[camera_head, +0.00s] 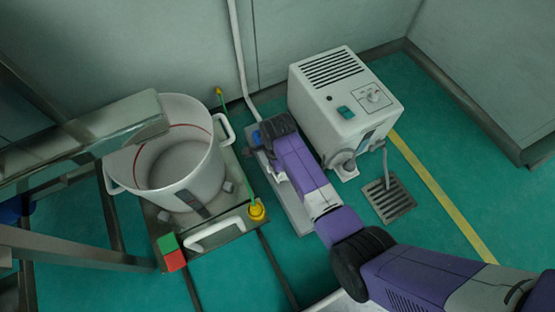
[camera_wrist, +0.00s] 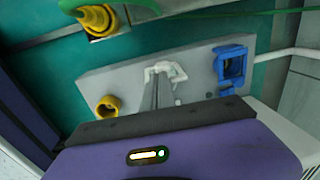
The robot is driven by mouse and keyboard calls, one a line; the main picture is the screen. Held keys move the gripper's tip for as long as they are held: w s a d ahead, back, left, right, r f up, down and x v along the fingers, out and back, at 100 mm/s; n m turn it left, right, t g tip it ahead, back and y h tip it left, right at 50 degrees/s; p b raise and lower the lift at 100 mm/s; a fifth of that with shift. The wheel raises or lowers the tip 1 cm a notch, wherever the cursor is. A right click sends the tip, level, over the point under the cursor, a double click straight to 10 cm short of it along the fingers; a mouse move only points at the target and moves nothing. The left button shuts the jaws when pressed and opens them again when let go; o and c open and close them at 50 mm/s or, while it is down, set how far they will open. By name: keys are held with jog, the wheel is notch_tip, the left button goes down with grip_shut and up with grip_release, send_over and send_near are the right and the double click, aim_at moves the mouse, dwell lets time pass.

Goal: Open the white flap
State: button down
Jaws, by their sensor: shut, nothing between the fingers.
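The white flap (camera_wrist: 165,70) appears as a small white fitting in the middle of a grey panel (camera_wrist: 125,72) in the wrist view. The panel also bears a yellow socket (camera_wrist: 108,107) at left and a blue socket (camera_wrist: 232,65) at right. My gripper (camera_wrist: 156,82) is shut and empty, its narrow grey fingers reaching to the white fitting. I cannot tell whether they touch it. The fingers hide part of the fitting, and whether the flap is raised is unclear. In the head view my arm covers much of the panel (camera_head: 292,208).
A white pot (camera_head: 195,165) stands on a metal platform left of the panel, with a yellow connector (camera_head: 257,211) at its corner. A white machine (camera_head: 345,95) stands at right, near a floor grate (camera_head: 388,200). Green floor is free further right.

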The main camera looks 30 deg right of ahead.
jog(key=shift+a+h+p, duration=0.55)
jog(key=shift+a+h, duration=0.05)
jog(key=shift+a, duration=0.35)
jog(key=shift+a+f, duration=0.2)
jog(key=shift+a, duration=0.05)
